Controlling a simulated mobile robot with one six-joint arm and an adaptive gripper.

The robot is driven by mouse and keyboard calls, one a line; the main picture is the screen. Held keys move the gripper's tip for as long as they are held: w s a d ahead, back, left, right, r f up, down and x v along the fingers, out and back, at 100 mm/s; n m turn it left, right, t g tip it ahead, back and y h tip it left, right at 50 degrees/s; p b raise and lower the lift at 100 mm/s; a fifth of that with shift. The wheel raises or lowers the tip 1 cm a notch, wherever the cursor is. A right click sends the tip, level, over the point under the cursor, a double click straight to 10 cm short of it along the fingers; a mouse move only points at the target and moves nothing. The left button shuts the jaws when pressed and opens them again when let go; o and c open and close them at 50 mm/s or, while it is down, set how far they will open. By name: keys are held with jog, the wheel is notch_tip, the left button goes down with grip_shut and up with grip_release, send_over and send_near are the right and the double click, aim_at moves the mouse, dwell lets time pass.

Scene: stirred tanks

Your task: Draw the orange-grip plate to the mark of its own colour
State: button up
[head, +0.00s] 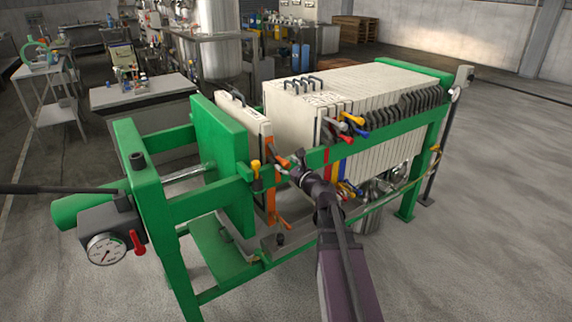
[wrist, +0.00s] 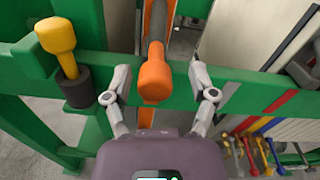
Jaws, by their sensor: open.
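The orange-grip plate (head: 237,112) is a pale plate hanging in the green press frame, apart from the main plate pack, with an orange strip down its edge. Its orange grip (wrist: 155,78) sticks out over the green side rail and also shows in the head view (head: 282,161). My gripper (wrist: 160,74) is open, with one finger on each side of the orange grip and a gap on both sides. In the head view my gripper (head: 297,160) is at the near rail. A dark red stripe (wrist: 281,101) crosses the rail to the right; I cannot make out an orange mark.
The green pressing plate (head: 220,150) stands left of the orange-grip plate. A yellow-topped knob (wrist: 56,36) stands on the rail to the left. The pale plate pack (head: 360,100), with red, yellow and blue grips, fills the right. Open space lies between.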

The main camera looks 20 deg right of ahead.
jog(key=shift+v, duration=3.6)
jog(key=shift+a+f+n+y, duration=0.2)
jog(key=shift+a+n+y, duration=0.1)
jog(key=shift+a+n, duration=0.1)
jog(key=s+a+f+n+g+y, duration=0.3)
jog(key=a+f+n+g, duration=0.55)
jog(key=a+n, duration=0.55)
jog(key=s+a+f+n+g+h, duration=0.3)
jog(key=s+f+n+g+h, duration=0.4)
jog(key=s+f+n+g, duration=0.65)
notch_tip(320, 180, up, 21)
jog(key=n+t+p, duration=0.3)
jog(key=t+p, duration=0.1)
jog(key=p, duration=1.3)
jog(key=shift+w+d+r+p, duration=0.2)
jog(key=shift+w+d+p, duration=0.1)
jog(key=shift+w, duration=0.15)
